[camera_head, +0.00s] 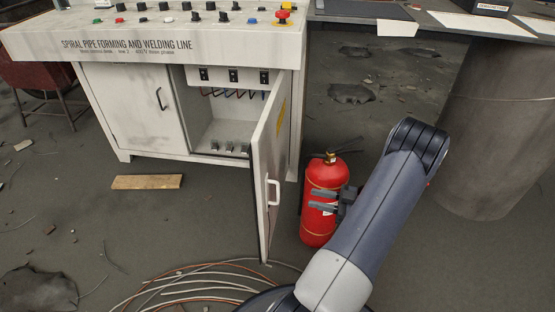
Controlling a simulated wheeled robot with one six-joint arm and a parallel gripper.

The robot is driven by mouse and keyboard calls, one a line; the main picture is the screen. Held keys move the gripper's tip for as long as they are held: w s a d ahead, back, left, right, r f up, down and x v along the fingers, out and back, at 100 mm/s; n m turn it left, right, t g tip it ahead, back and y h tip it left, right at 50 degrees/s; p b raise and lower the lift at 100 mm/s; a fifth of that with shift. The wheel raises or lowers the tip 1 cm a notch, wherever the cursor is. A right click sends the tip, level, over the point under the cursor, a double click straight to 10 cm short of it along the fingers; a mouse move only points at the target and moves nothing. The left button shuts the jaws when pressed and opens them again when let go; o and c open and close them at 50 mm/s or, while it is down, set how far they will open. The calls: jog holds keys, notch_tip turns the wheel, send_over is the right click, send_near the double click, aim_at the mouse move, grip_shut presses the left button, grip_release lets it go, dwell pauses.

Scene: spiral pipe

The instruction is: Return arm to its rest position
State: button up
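My arm (375,220) rises from the bottom of the picture and bends at a dark joint near the centre right. My gripper (325,202) shows to the left of the arm, in front of the red fire extinguisher (318,230). Its two dark fingers point left and look apart, with a gap between them. Nothing shows between the fingers except the extinguisher behind or beside them; I cannot tell whether they touch it. The wrist is partly hidden behind my arm.
The white control console (180,45) has its right cabinet door (270,170) swung open towards me, left of the gripper. Cables (190,285) lie coiled on the floor. A wooden plank (147,182) lies left. A large grey cylinder (492,130) stands right under a dark table.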

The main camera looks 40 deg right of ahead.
jog(key=b+x, duration=0.3)
jog(key=x, duration=0.9)
jog(key=shift+s+a, duration=0.15)
